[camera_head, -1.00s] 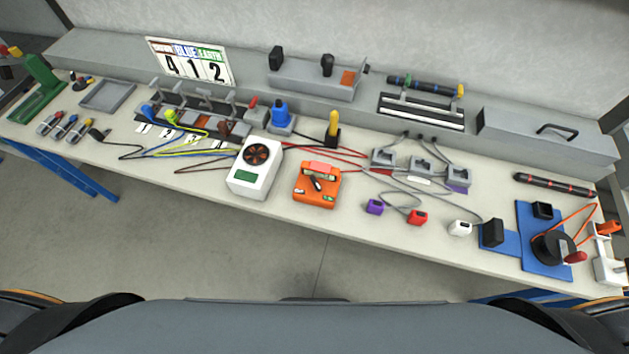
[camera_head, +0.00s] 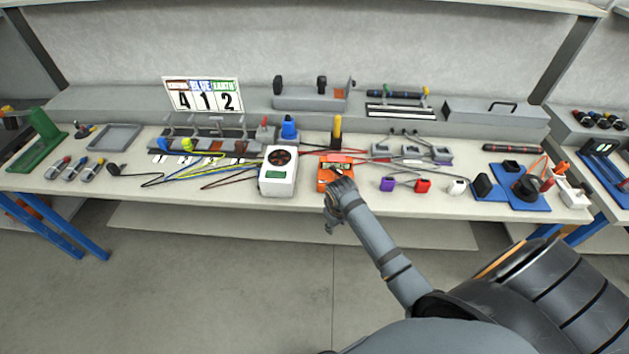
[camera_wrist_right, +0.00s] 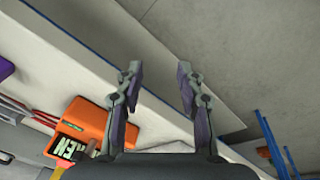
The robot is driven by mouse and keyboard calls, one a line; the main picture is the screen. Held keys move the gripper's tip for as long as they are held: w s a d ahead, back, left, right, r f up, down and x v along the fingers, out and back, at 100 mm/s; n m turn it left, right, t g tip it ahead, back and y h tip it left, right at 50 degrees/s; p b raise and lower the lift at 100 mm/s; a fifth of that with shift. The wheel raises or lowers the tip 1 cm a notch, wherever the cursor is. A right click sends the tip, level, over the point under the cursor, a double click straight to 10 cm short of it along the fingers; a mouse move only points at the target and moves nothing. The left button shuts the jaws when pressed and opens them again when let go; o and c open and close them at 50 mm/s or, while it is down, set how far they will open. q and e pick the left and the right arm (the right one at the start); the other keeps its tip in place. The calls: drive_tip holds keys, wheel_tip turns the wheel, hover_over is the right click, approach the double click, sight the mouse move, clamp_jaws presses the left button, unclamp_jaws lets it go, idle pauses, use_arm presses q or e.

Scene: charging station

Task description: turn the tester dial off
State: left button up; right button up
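The orange tester (camera_head: 322,176) sits near the front edge of the bench, right of a white box. My right gripper (camera_head: 333,218) is in front of it, at the bench's front edge, and hides part of its front. The dial is too small and too covered to read its setting. In the right wrist view the gripper (camera_wrist_right: 160,76) is open and empty, its fingers wide apart. The tester shows there at the lower left (camera_wrist_right: 88,122), beside the left finger and not between the fingertips. My left gripper is not in view.
A white box with a round fan (camera_head: 277,188) stands just left of the tester. Purple (camera_head: 387,184), red (camera_head: 423,186) and white (camera_head: 457,187) blocks on cables lie to the right. Cables run across the bench behind. The floor (camera_head: 220,280) in front is clear.

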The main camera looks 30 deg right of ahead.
sight(338, 170)
drive_tip(key=shift+n+g, duration=0.3)
drive_tip(key=shift+g, duration=0.2)
drive_tip(key=w+d+r, duration=0.1)
drive_tip(key=w+r, duration=0.1)
drive_tip(key=w, duration=0.1)
drive_tip(key=w+d+r, duration=0.2)
drive_tip(key=w+r, duration=0.1)
drive_tip(key=w+d+r, duration=0.2)
drive_tip(key=w, duration=0.1)
drive_tip(key=shift+d+r, duration=0.15)
drive_tip(key=shift+r, duration=0.1)
drive_tip(key=w+d+r+g+y, duration=0.1)
drive_tip(key=w+d+r, duration=0.15)
drive_tip(key=r, duration=0.25)
drive_tip(key=w+d+r, duration=0.1)
drive_tip(key=w+r, duration=0.2)
drive_tip(key=r, duration=0.2)
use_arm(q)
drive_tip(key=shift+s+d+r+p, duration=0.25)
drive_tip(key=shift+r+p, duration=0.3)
use_arm(e)
wheel_tip(338, 170, down, 10)
drive_tip(key=shift+r, duration=0.25)
clamp_jaws()
